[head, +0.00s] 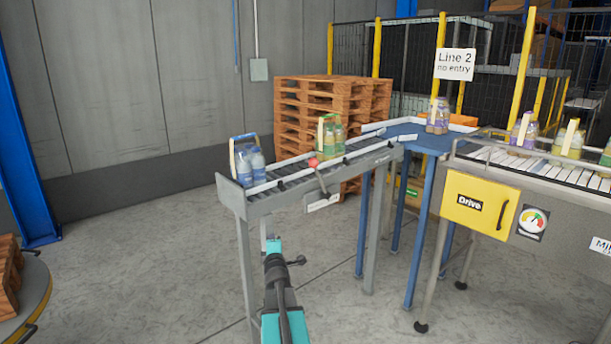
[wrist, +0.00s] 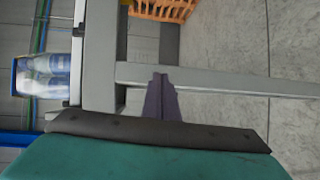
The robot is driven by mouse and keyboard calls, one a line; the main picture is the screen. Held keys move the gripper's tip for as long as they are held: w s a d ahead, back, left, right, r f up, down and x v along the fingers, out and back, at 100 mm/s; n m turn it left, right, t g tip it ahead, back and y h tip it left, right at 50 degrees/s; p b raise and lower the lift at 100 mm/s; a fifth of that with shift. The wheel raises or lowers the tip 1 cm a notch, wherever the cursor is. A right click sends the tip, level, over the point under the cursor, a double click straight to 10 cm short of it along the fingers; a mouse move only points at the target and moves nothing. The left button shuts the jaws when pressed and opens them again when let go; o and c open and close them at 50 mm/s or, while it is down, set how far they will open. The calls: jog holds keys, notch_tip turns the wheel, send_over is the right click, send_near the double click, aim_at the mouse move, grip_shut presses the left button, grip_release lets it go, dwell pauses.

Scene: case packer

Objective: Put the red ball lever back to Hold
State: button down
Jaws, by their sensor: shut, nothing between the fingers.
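The red ball lever (head: 313,162) is on the near side rail of the grey roller conveyor (head: 236,204). Its ball is at the top, tilted slightly left, and its dark rod runs down toward a white label plate (head: 322,202). The plate's words are too small to read. My gripper, in the wrist view (wrist: 160,82), is shut and empty, in front of the conveyor's grey frame. In the head view my arm reaches up below the conveyor's left end, left of and lower than the lever. The lever does not show in the wrist view.
A blue bottle pack (head: 248,161) and a green bottle pack (head: 329,137) stand on the conveyor, either side of the ball. A blue corner table (head: 408,131) and a machine with a yellow Drive cover (head: 480,205) stand to the right. Floor at left is mostly clear.

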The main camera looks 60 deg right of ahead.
jog(key=s+d+r+n+t+h, duration=0.1)
jog(key=s+d+r, duration=0.3)
jog(key=r, duration=0.5)
jog(key=s+d+r+n+t+h, duration=0.1)
jog(key=s+d+r+n+h, duration=0.1)
jog(key=r, duration=0.7)
jog(key=shift+s+d+n+t+p, duration=0.3)
jog(key=shift+s+d+n+p, duration=0.15)
jog(key=shift+s+d+n, duration=0.45)
jog(key=shift+d, duration=0.1)
jog(key=w+d+r+p, duration=0.3)
jog(key=w+d+p, duration=0.1)
jog(key=d, duration=0.6)
jog(key=shift+r+p, duration=0.4)
jog(key=shift+p, duration=0.4)
